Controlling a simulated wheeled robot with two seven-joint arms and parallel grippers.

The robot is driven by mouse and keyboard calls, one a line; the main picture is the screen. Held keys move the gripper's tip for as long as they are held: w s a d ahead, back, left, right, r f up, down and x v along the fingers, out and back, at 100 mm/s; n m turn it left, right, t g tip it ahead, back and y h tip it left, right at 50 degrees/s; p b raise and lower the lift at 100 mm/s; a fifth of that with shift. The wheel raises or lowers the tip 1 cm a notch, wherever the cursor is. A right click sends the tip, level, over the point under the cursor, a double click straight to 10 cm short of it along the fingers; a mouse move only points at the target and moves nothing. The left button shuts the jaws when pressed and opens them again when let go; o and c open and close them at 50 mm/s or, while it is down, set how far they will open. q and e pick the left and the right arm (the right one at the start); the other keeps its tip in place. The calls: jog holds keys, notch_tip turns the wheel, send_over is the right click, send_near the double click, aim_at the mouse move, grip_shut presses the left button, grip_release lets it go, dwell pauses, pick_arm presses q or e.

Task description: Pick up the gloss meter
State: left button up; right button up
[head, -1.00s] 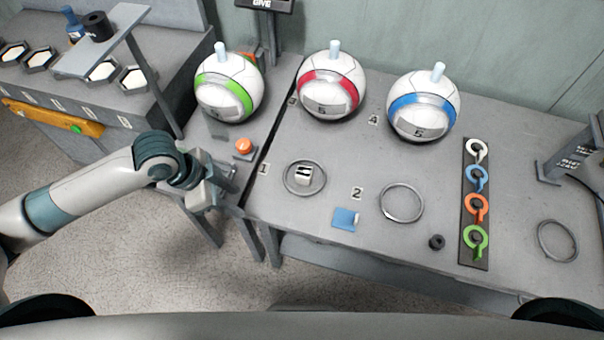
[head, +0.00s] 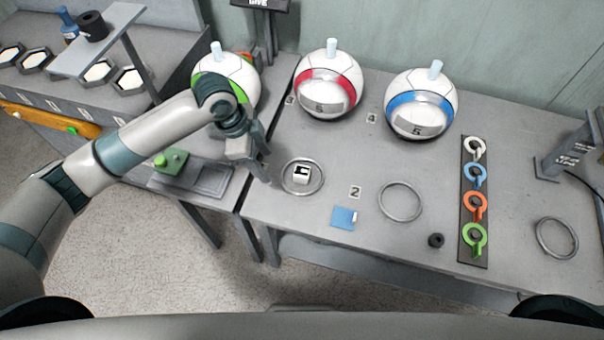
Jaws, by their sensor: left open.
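A small white block with black markings (head: 301,175), which looks like the gloss meter, sits inside the left metal ring (head: 287,186) on the grey table. My left gripper (head: 261,164) is open and empty, just left of and above that ring, apart from the block. Its fingers point down toward the table and are partly hidden by the wrist. My right gripper is not in view.
White balls with green (head: 243,92), red (head: 312,89) and blue (head: 404,110) bands stand behind.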

pick_arm(q)
jog(key=w+d+r+m+y, duration=0.1)
jog(key=w+d+r+m, duration=0.2)
jog(key=w+d+r, duration=0.1)
jog(key=w+d, duration=0.1)
jog(key=d, duration=0.1)
jog(key=shift+w+d+r+g, duration=0.15)
jog(key=shift+w+d+g, duration=0.1)
jog(key=shift+d+g, duration=0.15)
jog(key=p, duration=0.3)
send_over(301, 169)
jog(key=f, duration=0.7)
jog(key=a+f, duration=0.1)
jog(key=f, duration=0.3)
jog(key=shift+d+f, duration=0.1)
jog(key=shift+f, duration=0.5)
jog(key=shift+p, duration=0.35)
